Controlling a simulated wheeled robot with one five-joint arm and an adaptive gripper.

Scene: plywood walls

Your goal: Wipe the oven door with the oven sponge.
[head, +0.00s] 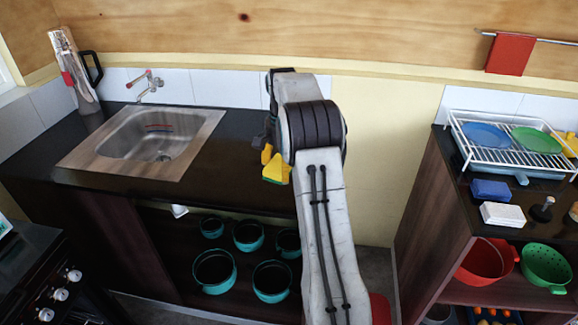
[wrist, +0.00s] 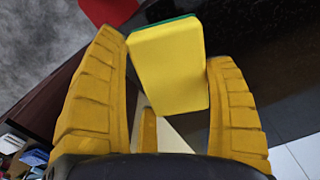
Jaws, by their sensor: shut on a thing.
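My gripper (head: 270,157) is shut on a yellow sponge with a green layer (wrist: 168,66), held between its two yellow fingers in the wrist view. The sponge also shows in the head view (head: 277,170), partly hidden by my gripper and arm, near the counter's right end. The black oven (head: 62,290) with white knobs stands at the lower left of the head view, well apart from the sponge. Its door cannot be made out clearly.
A dark counter (head: 225,158) with a steel sink (head: 160,138) runs along the back. Teal pots (head: 214,268) stand on the shelf below. At right, a cabinet (head: 430,215) bears a dish rack (head: 500,155), a blue sponge (head: 490,190) and a white block (head: 502,214).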

